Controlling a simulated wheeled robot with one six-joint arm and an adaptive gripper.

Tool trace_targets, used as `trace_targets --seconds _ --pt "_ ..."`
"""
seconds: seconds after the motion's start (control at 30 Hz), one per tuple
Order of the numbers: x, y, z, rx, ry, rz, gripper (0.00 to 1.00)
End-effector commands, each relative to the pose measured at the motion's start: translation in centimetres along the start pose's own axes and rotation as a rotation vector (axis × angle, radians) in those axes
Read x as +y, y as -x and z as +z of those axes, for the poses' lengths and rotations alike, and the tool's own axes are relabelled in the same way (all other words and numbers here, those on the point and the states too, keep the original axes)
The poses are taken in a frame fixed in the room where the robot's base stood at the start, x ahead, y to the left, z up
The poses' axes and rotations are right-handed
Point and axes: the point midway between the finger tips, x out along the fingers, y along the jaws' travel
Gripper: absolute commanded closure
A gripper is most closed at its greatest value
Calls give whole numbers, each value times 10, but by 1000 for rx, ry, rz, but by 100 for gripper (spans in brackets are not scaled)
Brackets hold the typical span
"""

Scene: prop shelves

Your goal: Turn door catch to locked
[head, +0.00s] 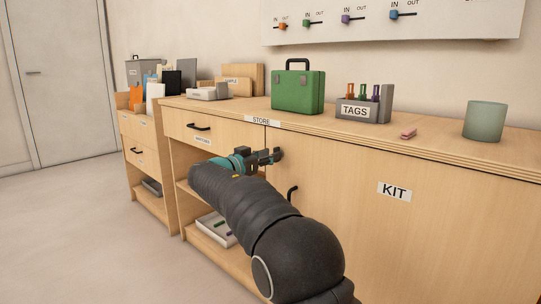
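The cabinet door marked KIT (345,215) looks closed, with a black handle (292,193) near its left edge. My gripper (275,155), dark with a teal part behind it, is at the upper left edge of this door, just below the STORE label (263,121). I cannot make out the door catch; the gripper may hide it. Whether the fingers are open or shut, or touch anything, is too small to tell.
Left of the door are a drawer (203,133) and open shelves with a white tray (217,229). Free floor lies at left.

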Motion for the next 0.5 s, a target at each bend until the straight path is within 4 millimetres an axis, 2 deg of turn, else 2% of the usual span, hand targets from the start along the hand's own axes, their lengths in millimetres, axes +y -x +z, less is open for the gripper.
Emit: trace_targets --seconds 0.2,0.47,0.5 --pt "0 -13 0 0 0 1 62" --pt "0 -14 0 0 0 0 62" --pt "0 -14 0 0 0 0 70"
